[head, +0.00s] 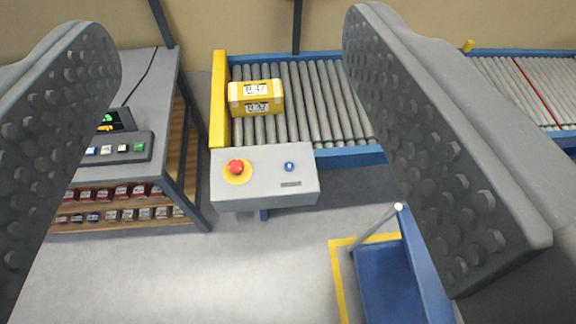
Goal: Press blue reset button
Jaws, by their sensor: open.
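The blue reset button (289,167) is a small round button on the right part of the top of a grey control box (264,190). A red mushroom button (236,167) on a yellow disc sits to its left on the same box. A small dark label lies just below the blue button. My gripper (232,95) is open, with one grey studded finger at each side of the view. The box shows between the fingers, farther off, and neither finger touches it. Nothing is held.
A roller conveyor (310,100) with a yellow end stop runs behind the box, carrying a yellow labelled case (256,97). A grey bench (150,85) with a button panel (115,148) and shelves stands left. A blue cart (388,285) stands lower right. Floor is clear at lower middle.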

